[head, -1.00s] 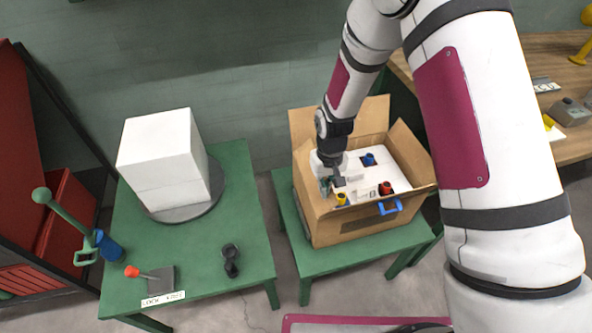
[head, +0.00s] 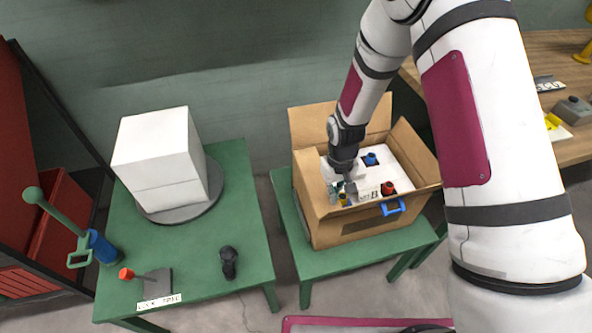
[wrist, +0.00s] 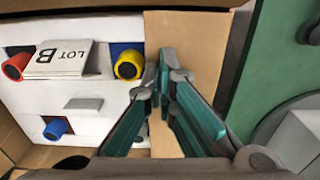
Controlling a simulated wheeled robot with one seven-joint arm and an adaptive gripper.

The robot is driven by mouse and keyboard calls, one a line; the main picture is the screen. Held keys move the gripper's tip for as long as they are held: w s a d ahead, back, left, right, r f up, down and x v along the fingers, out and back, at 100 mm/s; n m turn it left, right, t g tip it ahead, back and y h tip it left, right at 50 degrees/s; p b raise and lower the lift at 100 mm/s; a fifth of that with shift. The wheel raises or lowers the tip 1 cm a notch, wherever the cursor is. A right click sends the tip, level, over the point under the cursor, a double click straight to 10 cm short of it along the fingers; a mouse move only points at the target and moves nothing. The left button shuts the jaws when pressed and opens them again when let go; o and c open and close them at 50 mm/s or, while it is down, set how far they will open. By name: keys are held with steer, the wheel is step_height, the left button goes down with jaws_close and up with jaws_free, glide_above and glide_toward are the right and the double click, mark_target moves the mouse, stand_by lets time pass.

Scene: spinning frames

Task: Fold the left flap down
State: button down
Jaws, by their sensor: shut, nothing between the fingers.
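An open cardboard box (head: 345,230) holds a white insert with red, yellow and blue knobs and a "LOT B" card. The left flap (head: 306,187) stands raised along the box's left side in the head view. In the wrist view it is the brown strip (wrist: 192,45) right of the insert. My gripper (head: 349,186) is inside the box opening, low over the insert near the yellow knob (wrist: 129,64). Its fingers (wrist: 166,62) are shut and empty, overlapping the flap's inner side in the wrist view. I cannot tell whether they touch it.
The back flap (head: 312,124) and right flap (head: 415,152) stand open. A blue clip (head: 392,207) is on the front side. A green table (head: 205,250) at left holds a white block (head: 160,155) on a turntable, a black object and a lever. A wooden bench is at right.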

step_height(320, 180, up, 9)
steer(key=p, duration=0.4)
stand_by(0.7)
stand_by(0.3)
steer(key=s+d+r+m+t, duration=0.1)
steer(key=s+d+r, duration=0.1)
steer(key=r, duration=0.6)
steer(key=s+d+r, duration=0.2)
steer(key=s+r, duration=0.1)
steer(key=r, duration=0.5)
steer(key=s+d+r+m+t, duration=0.1)
steer(key=s+d+r, duration=0.1)
steer(key=r, duration=0.6)
steer(key=s+d+r, duration=0.1)
steer(key=s+r, duration=0.2)
steer(key=s, duration=0.4)
steer(key=s+d+r+m+t+p, duration=0.1)
steer(key=s+d+r, duration=0.1)
steer(key=s+r, duration=0.2)
steer(key=s+d+r+t, duration=0.1)
steer(key=s+r, duration=0.3)
steer(key=s, duration=0.6)
steer(key=shift+d+m, duration=0.3)
steer(key=shift+d, duration=0.35)
